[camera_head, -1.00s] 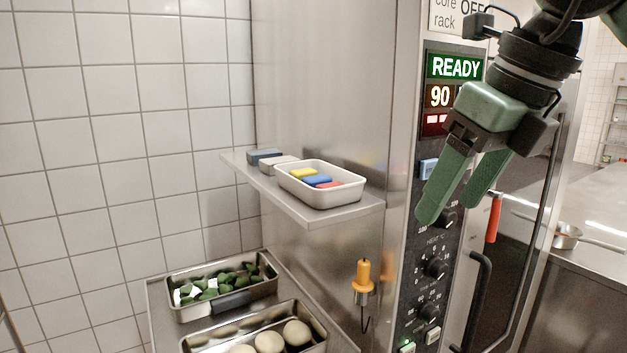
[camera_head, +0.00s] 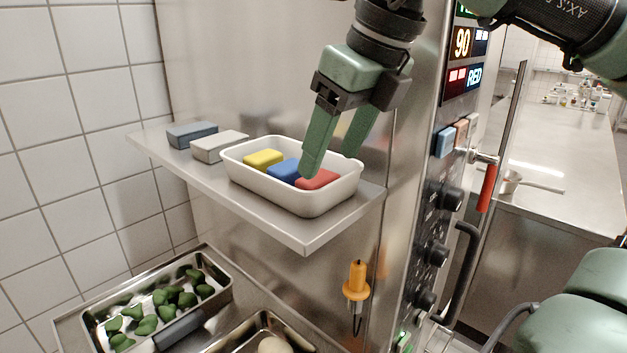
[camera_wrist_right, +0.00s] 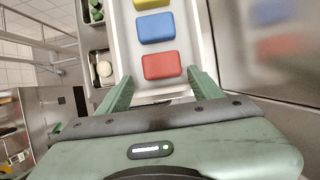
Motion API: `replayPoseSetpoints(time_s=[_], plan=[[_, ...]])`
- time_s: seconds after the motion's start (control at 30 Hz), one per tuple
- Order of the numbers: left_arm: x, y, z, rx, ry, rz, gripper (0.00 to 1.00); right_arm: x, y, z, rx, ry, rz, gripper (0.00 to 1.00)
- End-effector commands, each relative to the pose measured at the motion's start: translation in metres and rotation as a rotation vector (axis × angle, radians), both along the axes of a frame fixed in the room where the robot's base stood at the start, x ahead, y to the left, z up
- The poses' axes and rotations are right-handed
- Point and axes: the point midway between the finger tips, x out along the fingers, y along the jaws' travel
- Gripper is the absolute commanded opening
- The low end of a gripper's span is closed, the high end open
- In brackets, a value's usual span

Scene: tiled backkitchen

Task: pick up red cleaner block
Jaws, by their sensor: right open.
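The red cleaner block (camera_head: 317,179) lies in a white tub (camera_head: 244,183) on a steel shelf, at the tub's right end beside a blue block (camera_head: 285,169) and a yellow block (camera_head: 263,159). My right gripper (camera_head: 333,165) is open and empty above the tub's right end. One finger reaches down in front of the red block's left part in the head view. In the right wrist view the red block (camera_wrist_right: 161,65) lies ahead of and between the two open fingertips (camera_wrist_right: 162,80), with the blue block (camera_wrist_right: 155,27) and yellow block (camera_wrist_right: 150,3) beyond. My left gripper is not in view.
A dark blue-grey block (camera_head: 192,134) and a pale grey block (camera_head: 219,146) sit on the shelf (camera_head: 300,236) left of the tub. A steel wall stands behind. The control panel (camera_head: 440,215) is to the right. Trays of food (camera_head: 226,291) lie below.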

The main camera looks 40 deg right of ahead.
Motion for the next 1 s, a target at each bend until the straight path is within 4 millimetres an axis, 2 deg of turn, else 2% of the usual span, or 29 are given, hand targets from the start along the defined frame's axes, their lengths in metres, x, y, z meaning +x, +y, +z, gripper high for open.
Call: replayPoseSetpoints(time_s=[0.17,0.3,0.47,0.6,0.67,0.8,1.0], plan=[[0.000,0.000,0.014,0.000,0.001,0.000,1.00,0.012,-0.002,-0.020,0.002,0.005,0.002,0.65],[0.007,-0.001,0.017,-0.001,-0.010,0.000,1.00,0.019,-0.001,-0.039,0.001,0.003,-0.001,0.65],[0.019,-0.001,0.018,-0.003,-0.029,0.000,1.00,0.022,-0.001,-0.044,0.001,-0.002,-0.003,0.65],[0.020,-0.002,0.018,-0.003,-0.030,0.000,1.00,0.022,-0.002,-0.044,0.001,-0.002,-0.003,0.65],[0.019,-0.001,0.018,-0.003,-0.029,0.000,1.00,0.022,-0.002,-0.044,0.001,-0.002,-0.003,0.52],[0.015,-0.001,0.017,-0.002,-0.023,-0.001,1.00,0.022,-0.002,-0.044,0.001,-0.002,-0.003,0.13],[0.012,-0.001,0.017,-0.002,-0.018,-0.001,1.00,0.022,-0.002,-0.044,0.000,-0.002,-0.003,0.12]])
